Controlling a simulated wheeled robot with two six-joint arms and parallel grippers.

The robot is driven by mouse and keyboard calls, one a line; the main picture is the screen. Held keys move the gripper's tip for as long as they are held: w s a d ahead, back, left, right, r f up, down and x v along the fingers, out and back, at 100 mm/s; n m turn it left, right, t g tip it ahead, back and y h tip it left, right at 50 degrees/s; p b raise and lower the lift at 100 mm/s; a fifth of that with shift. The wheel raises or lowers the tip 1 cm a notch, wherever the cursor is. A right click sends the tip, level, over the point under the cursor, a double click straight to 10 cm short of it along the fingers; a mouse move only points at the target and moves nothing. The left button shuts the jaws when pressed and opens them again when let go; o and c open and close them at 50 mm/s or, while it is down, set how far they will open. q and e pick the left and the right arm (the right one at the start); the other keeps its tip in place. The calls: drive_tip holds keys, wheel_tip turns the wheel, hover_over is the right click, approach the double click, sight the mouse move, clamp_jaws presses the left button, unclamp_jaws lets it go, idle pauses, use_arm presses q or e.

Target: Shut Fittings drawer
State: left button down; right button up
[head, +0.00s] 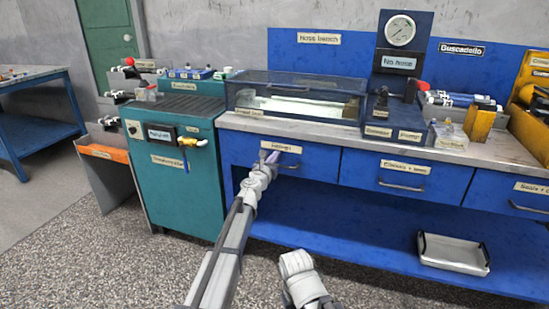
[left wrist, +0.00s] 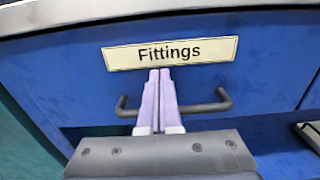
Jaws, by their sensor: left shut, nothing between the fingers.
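The Fittings drawer (head: 318,160) is a blue drawer under the left part of the workbench, with a cream "Fittings" label and a dark bar handle. Its front looks about flush with the neighbouring drawer; any small gap is hard to tell. In the left wrist view the drawer front (left wrist: 265,70) fills most of the picture, and the handle (left wrist: 218,105) shows on both sides of my fingers. My left gripper (head: 271,157) is shut and empty, its pale purple fingertips (left wrist: 160,72) at the drawer front just below the label. Contact cannot be told. My right gripper's fingers do not show.
A second blue drawer (head: 405,180) is to the right, with another beyond it. A teal cabinet (head: 175,190) stands close on the left. A metal tray (head: 453,254) lies on the blue lower shelf (head: 370,240). The speckled floor in front is clear.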

use_arm(q)
drive_tip(key=shift+w, duration=0.45)
drive_tip(key=v, duration=1.5)
drive_tip(key=s+d+f+m+g+h, duration=0.2)
drive_tip(key=s+d+f+m+g, duration=0.2)
drive_tip(key=s+f+m+g, duration=1.15)
drive_tip(key=s+a+f+m+g+y, duration=0.1)
drive_tip(key=s+a+f+m+y, duration=0.25)
drive_tip(key=s+a+m, duration=0.45)
drive_tip(key=s+a+f+m+y, duration=0.35)
drive_tip(key=s+a+m, duration=0.3)
drive_tip(key=m, duration=0.25)
drive_tip(key=s+d+r+m+y+p, duration=0.1)
drive_tip(key=s+d+r+m, duration=0.15)
drive_tip(key=d, duration=0.35)
drive_tip(key=s+d+r+m+y+p, duration=0.1)
drive_tip(key=s+d+p, duration=0.15)
drive_tip(key=d, duration=0.25)
wheel_tip(320, 180, up, 37)
drive_tip(key=p, duration=3.6)
drive_tip(key=shift+s+r+g+p, duration=0.15)
drive_tip(key=shift+s+g+p, duration=0.2)
drive_tip(key=shift+g, duration=0.1)
